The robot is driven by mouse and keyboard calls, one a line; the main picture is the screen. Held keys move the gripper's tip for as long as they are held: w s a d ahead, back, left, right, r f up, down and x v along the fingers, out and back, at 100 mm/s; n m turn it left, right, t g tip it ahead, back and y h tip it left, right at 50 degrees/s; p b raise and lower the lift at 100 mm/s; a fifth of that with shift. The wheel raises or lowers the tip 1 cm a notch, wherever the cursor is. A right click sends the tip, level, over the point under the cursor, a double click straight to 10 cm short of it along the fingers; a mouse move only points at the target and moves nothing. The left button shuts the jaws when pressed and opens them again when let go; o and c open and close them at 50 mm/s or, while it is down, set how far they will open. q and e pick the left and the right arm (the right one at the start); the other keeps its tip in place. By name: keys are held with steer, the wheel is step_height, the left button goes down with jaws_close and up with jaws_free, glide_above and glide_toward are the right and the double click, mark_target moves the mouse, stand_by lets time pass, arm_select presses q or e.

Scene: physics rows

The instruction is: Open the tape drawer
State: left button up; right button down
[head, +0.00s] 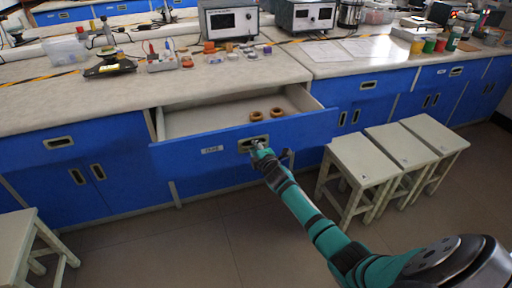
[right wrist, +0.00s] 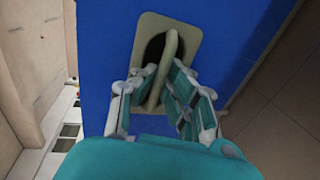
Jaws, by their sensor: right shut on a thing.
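The tape drawer (head: 214,150) has a blue front with a small white label and stands pulled out from the blue bench. Inside it, rolls of tape (head: 256,116) lie towards the right. My right gripper (head: 262,150) is at the drawer's handle (head: 246,143), its arm coming in from the lower right. In the right wrist view, the gripper (right wrist: 158,95) is shut on the beige handle (right wrist: 172,60), with its fingers on both sides of the grip bar. My left gripper is not in view.
White stools (head: 359,160) stand close to the right of the drawer, and another stool (head: 32,238) is at the lower left. The worktop (head: 120,85) holds a balance, instruments and small items. The floor before the drawer is clear.

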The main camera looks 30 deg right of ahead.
steer(key=c, duration=1.7)
jaws_free()
steer(key=v, duration=1.2)
steer(key=shift+d, duration=0.1)
